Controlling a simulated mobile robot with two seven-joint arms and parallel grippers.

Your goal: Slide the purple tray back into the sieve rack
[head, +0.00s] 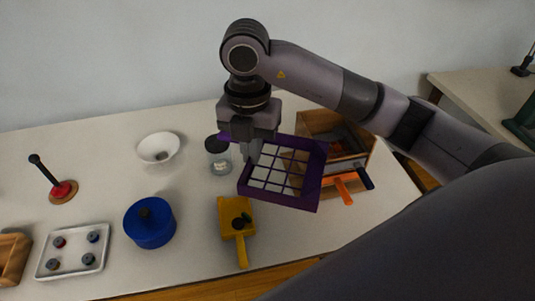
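The purple tray (282,197), with a grid of square openings, is in the middle of the head view. My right gripper (254,155) comes down at the tray's upper left part and is shut on it. The tray looks tilted and appears held above the table, overlapping the rack's left side in the picture. The wooden sieve rack (318,124) stands just behind and to the right. Trays with an orange handle (343,189) and a dark blue handle (365,178) stick out of its front. The slot openings are mostly hidden. My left gripper is not in view.
A yellow scoop (232,212) holding dark pieces lies in front of the tray. A dark-lidded glass jar (219,163) stands close at left. Further left are a white bowl (159,149), a blue pot (150,230) and a white tray (58,263) with several small round items.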

